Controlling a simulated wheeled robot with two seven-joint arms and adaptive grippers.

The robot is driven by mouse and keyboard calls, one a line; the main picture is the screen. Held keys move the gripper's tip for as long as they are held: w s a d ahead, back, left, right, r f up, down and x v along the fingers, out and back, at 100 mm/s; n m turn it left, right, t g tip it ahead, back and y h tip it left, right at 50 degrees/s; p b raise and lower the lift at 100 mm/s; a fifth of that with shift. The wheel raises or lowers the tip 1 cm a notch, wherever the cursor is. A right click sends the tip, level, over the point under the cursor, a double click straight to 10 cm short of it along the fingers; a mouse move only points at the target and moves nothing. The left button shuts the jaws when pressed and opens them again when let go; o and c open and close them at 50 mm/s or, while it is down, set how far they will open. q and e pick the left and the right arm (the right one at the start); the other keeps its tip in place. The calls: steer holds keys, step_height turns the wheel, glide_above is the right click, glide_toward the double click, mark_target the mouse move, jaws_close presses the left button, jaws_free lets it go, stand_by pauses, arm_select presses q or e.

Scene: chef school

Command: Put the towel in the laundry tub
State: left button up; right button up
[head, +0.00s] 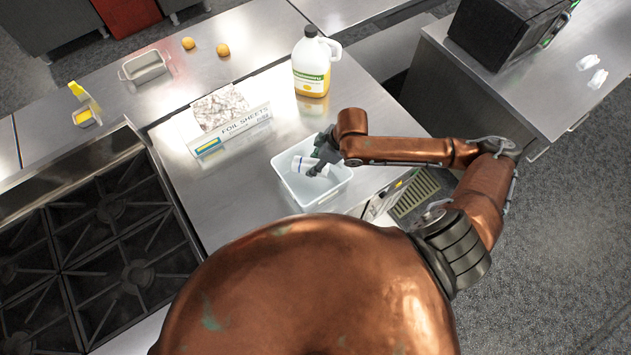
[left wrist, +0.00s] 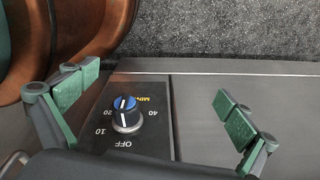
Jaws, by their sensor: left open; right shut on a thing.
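The white laundry tub (head: 309,197) stands on the steel counter in the middle of the head view. A folded white towel with a blue stripe (head: 302,164) is at the tub, over its inside. My right gripper (head: 316,167) is shut on the towel, over the tub's opening. I cannot tell whether the towel touches the tub's floor. My left gripper (left wrist: 153,100) is open and empty in the left wrist view, over a dark panel with a timer knob. It is hidden in the head view.
A foil sheets box (head: 230,130) lies left of the tub. A jug (head: 311,65) with yellow liquid stands behind it. A stove (head: 95,250) is at the left. A loaf tin (head: 145,66) and a black microwave (head: 505,30) are farther off. A timer knob (left wrist: 126,113) is below my left gripper.

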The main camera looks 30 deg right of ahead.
glide_above(312, 183)
steer(key=s+d, duration=0.1)
step_height(312, 183, down, 7)
steer(key=shift+f+p, duration=0.1)
steer(key=shift+p, duration=0.3)
steer(key=shift+d+f, duration=0.1)
steer(key=shift+f, duration=1.65)
steer(key=o, duration=1.2)
steer(key=shift+f, duration=0.1)
steer(key=v, duration=1.2)
